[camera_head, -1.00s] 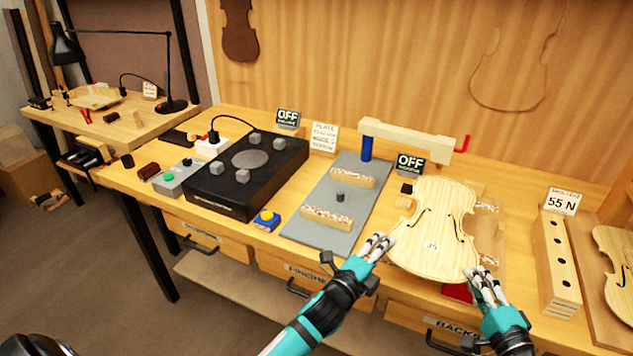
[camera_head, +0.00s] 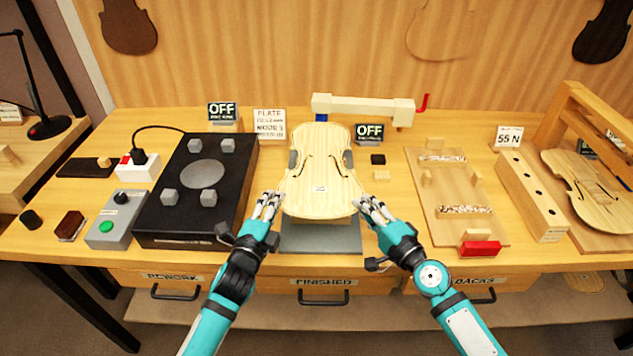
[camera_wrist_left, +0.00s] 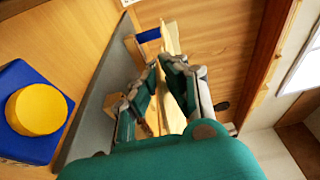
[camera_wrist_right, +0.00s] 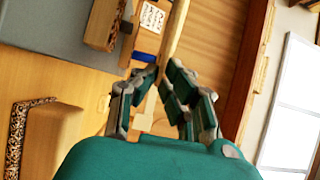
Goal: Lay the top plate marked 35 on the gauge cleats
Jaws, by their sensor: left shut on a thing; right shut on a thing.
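The pale violin top plate (camera_head: 315,170), marked 35, is held roughly level above the grey gauge base (camera_head: 320,240). My left gripper (camera_head: 270,206) is shut on the plate's lower left edge. My right gripper (camera_head: 371,208) is shut on its lower right edge. The plate hides the gauge cleats in the head view. One wooden cleat (camera_wrist_right: 103,22) shows below the plate in the right wrist view. The plate appears edge-on in the left wrist view (camera_wrist_left: 172,80), with the grey base beneath it. A gap seems to stand between plate and cleats.
A black box (camera_head: 190,215) with grey blocks stands left of the gauge. A wooden cradle board (camera_head: 455,215) with padded strips lies to the right. A holed wooden block (camera_head: 530,195) is farther right. A cream bar (camera_head: 362,107) with a red handle stands behind the plate.

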